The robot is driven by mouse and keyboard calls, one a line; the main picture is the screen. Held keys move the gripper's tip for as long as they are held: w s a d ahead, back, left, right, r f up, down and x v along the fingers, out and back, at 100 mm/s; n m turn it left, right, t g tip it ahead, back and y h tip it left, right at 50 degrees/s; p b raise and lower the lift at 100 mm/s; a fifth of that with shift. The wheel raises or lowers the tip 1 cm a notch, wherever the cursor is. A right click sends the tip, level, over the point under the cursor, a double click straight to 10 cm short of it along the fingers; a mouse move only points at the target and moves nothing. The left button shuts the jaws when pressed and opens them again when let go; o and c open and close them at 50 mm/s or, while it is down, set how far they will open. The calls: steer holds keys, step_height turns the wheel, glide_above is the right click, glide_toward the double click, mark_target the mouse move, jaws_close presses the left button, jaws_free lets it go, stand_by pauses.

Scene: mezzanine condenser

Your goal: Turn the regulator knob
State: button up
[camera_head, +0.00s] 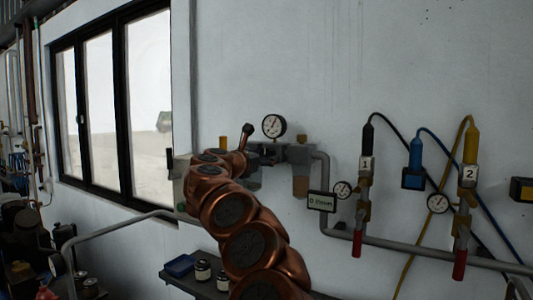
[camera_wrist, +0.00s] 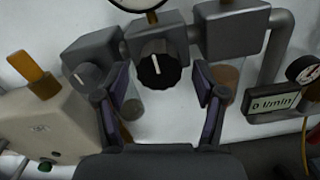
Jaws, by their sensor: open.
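The regulator knob (camera_wrist: 158,68) is a black round knob with a ribbed edge and a white pointer line, roughly upright, in the wrist view. It sits on the front of a grey regulator block (camera_wrist: 155,38). My gripper (camera_wrist: 161,88) is open, with one finger to each side of the knob and visible gaps between. I cannot tell how deep the fingertips reach. In the head view my copper arm hides the knob; the pressure gauge (camera_head: 274,126) stands above the regulator.
A smaller grey knob (camera_wrist: 86,76) is left of the left finger. A beige box (camera_wrist: 45,125) is at lower left. A flow display (camera_wrist: 272,103) and grey pipe (camera_wrist: 280,45) are on the right. A shelf with small jars (camera_head: 203,270) is below; numbered hose valves (camera_head: 366,165) hang right.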

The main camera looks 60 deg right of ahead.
steer(key=shift+d, duration=1)
steer(key=c, duration=1.1)
